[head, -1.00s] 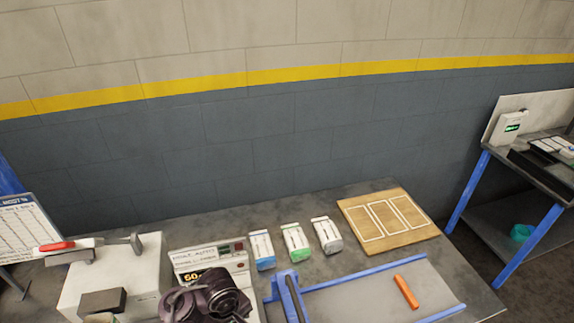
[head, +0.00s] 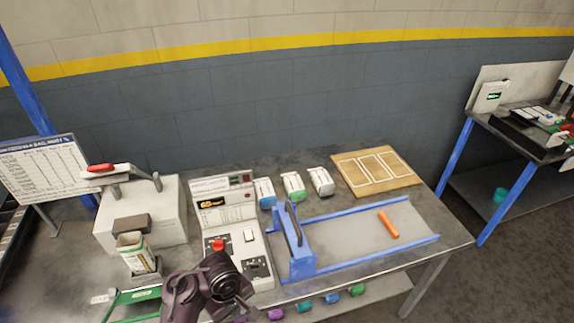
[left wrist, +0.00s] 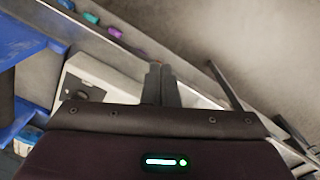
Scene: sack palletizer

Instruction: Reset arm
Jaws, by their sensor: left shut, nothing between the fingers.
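My left gripper (left wrist: 160,84) shows in the left wrist view with its two dark fingers together and nothing between them. In the head view the dark end of my left arm (head: 208,290) is at the bottom, in front of the control box (head: 207,200) with its red button (head: 218,245). Its fingertips cannot be made out there. My right gripper is not in view.
A blue-railed tray (head: 345,240) holds an orange bar (head: 388,224). Three small sacks (head: 294,186) and a wooden board (head: 408,180) lie behind it. A white machine (head: 170,195) and a printed chart (head: 45,165) stand left. Another table (head: 540,195) stands right.

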